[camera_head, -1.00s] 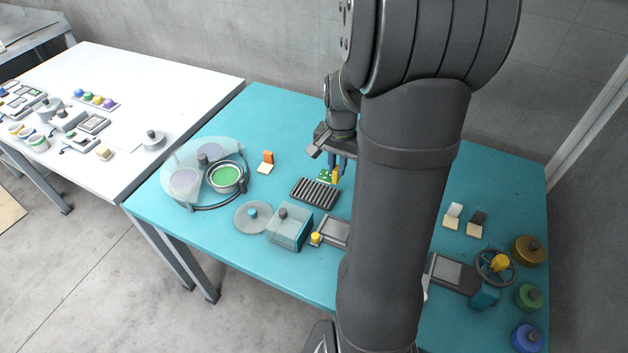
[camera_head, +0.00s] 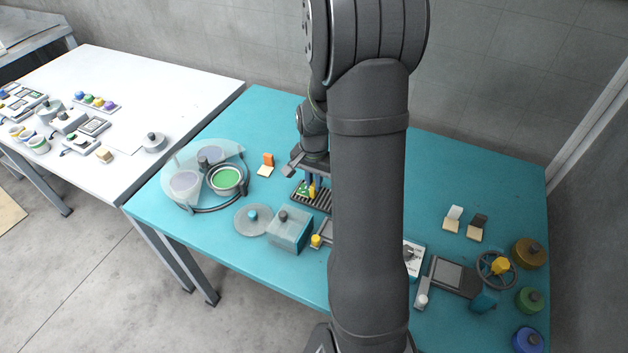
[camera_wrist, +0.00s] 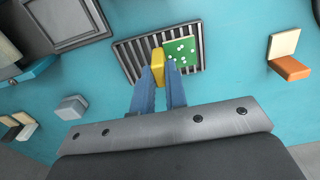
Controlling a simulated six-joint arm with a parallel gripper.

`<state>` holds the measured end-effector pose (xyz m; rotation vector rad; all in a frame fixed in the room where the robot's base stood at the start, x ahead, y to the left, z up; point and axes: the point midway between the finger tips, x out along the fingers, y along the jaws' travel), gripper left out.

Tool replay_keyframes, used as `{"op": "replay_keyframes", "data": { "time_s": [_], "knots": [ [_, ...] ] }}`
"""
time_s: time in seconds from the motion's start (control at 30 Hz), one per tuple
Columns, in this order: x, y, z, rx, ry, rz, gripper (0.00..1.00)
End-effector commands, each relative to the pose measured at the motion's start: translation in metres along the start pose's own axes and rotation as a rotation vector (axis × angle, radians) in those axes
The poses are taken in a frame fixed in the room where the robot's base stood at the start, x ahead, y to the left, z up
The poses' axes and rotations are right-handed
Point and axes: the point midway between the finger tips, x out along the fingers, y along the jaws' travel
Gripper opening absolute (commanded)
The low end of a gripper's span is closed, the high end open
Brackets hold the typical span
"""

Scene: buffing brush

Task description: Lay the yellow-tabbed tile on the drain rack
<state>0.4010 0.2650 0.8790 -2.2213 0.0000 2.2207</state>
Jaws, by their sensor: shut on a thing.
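The tile (camera_wrist: 181,52) is green with white dots and has a yellow tab (camera_wrist: 157,66). My gripper (camera_wrist: 159,72) is shut on the yellow tab, one blue finger on each side. The dark slatted drain rack (camera_wrist: 131,55) lies beneath the tile in the wrist view, and the tile covers part of its slats. In the head view, the tile (camera_head: 303,189) and my gripper (camera_head: 312,186) are over the drain rack (camera_head: 325,205), which my arm partly hides. I cannot tell whether the tile touches the slats.
An orange-tabbed tile (camera_head: 267,164) stands behind and left of the rack. A translucent teal box (camera_head: 290,232) and a round lid (camera_head: 252,220) are in front of it. White-tabbed (camera_head: 453,218) and dark-tabbed (camera_head: 477,226) tiles stand to the right.

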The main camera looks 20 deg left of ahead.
Motion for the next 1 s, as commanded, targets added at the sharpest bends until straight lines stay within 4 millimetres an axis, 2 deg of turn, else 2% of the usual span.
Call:
{"op": "replay_keyframes", "data": {
  "time_s": [0.1,0.13,0.23,0.53,0.67,0.77,1.0],
  "knots": [
    [0.003,0.000,0.000,0.000,-0.001,0.001,0.00],
    [0.003,0.000,0.000,0.000,-0.001,0.000,0.15],
    [0.003,0.000,0.000,0.000,0.000,0.000,0.34],
    [0.002,0.000,0.000,0.000,0.000,0.000,0.34],
    [-0.008,0.000,0.000,0.000,0.001,-0.001,0.34],
    [-0.024,0.000,-0.001,0.000,0.003,-0.002,0.34],
    [-0.076,-0.001,-0.001,0.000,0.004,-0.003,0.34]
  ]
}}
